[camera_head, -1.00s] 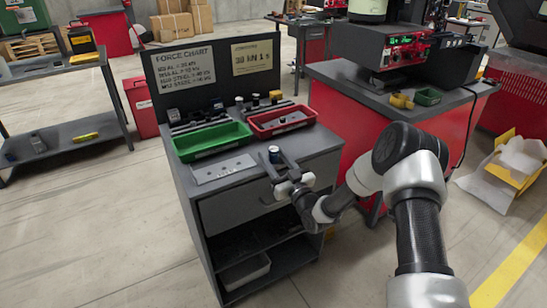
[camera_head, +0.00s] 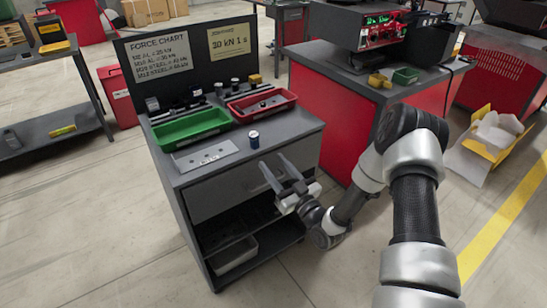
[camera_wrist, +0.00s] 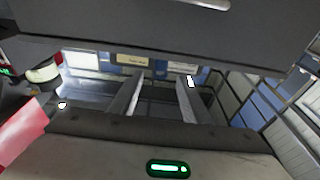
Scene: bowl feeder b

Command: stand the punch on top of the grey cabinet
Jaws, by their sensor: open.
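The punch (camera_head: 254,139), a small dark cylinder with a light band, stands upright on top of the grey cabinet (camera_head: 283,130), near its front edge. My gripper (camera_head: 273,163) is open and empty, in front of the cabinet and apart from the punch. Its two fingers point up toward the cabinet's front edge in the head view. In the wrist view, the open fingers (camera_wrist: 156,92) show with nothing between them. The punch cannot be made out there.
On the cabinet are a green tray (camera_head: 190,127), a red tray (camera_head: 262,107) and a plate with holes (camera_head: 205,157). A force chart board (camera_head: 196,58) stands behind. A red bench (camera_head: 345,130) is close on the right. Floor in front is clear.

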